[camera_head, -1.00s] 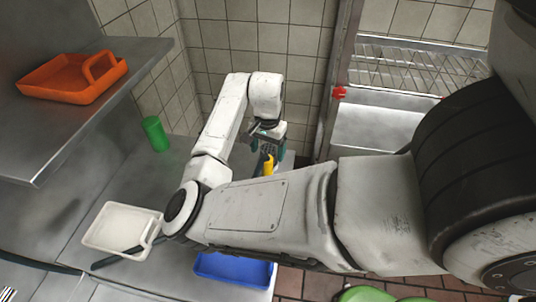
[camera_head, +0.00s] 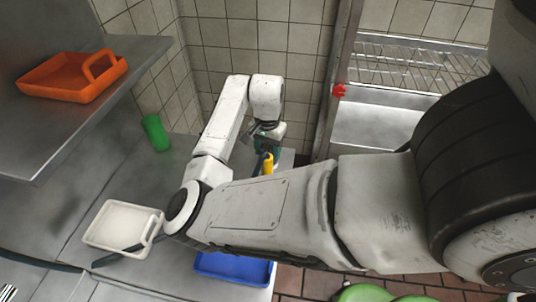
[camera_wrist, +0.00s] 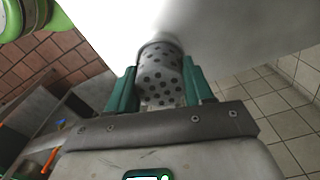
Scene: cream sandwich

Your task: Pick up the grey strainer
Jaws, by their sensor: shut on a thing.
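The grey strainer (camera_wrist: 161,72) is a perforated cylinder with dark round holes. In the wrist view it sits between the two green fingers of my gripper (camera_wrist: 160,88), which are shut on it from both sides. A large pale surface is close beyond it. In the head view my gripper (camera_head: 266,143) is small, at the end of the bent arm near the far end of the counter. The strainer cannot be made out clearly there.
A yellow object (camera_head: 268,164) stands close by my gripper. A green cup (camera_head: 155,132), a white tray (camera_head: 121,225) and a blue tray (camera_head: 232,268) are on or near the counter. An orange tray (camera_head: 75,78) lies on the shelf. A wire rack (camera_head: 415,68) stands at the right.

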